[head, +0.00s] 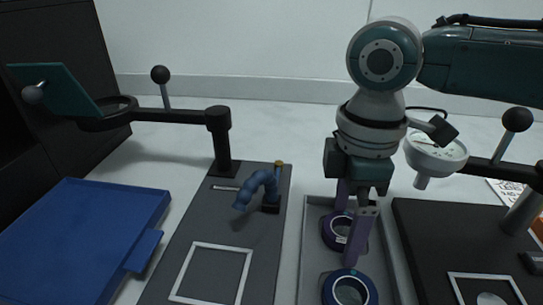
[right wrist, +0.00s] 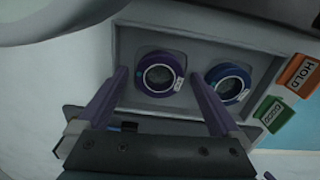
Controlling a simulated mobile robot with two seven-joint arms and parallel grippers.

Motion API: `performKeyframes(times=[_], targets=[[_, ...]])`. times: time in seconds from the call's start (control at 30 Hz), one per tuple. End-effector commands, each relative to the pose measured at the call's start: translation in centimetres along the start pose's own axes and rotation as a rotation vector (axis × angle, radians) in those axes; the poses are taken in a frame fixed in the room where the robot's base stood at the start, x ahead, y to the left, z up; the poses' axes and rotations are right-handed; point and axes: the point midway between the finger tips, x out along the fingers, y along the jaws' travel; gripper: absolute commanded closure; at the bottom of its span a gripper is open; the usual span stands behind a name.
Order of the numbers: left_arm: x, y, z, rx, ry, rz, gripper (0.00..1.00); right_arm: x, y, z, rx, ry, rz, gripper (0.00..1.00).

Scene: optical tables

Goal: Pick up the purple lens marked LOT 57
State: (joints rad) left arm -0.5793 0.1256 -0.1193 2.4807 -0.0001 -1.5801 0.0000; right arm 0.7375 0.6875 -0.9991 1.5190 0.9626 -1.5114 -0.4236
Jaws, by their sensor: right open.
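A purple-rimmed round lens (head: 335,233) lies in a grey tray (head: 313,262), partly behind my right gripper's fingers in the head view. In the right wrist view the purple lens (right wrist: 158,75) shows whole, with a small white label too small to read. A blue-rimmed lens (head: 349,289) lies beside it in the same tray, also seen in the right wrist view (right wrist: 230,83). My right gripper (head: 349,236) points down over the tray, open and empty. In the right wrist view its purple fingers (right wrist: 160,76) appear on either side of the purple lens. My left gripper is out of view.
An orange HOLD marker (right wrist: 300,74) and a green marker (right wrist: 271,116) sit beside the tray. A dark board (head: 225,222) with a blue bent hose (head: 258,184) stands left, beyond it a blue tray (head: 80,235). Another dark board (head: 430,235) lies right.

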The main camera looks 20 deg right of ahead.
Motion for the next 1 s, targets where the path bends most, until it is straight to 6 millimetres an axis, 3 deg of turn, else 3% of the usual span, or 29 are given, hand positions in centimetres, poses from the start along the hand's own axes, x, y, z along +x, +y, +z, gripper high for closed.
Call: performKeyframes(times=[0.17,0.9,1.0], targets=[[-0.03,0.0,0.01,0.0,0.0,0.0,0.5,-0.01,0.0,-0.03,0.0,0.001,0.0,0.0],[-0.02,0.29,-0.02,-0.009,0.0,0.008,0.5,-0.06,0.02,-0.04,0.0,0.001,0.001,0.82],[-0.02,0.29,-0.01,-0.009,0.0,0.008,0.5,-0.07,0.03,-0.04,0.0,0.001,0.001,0.85]])
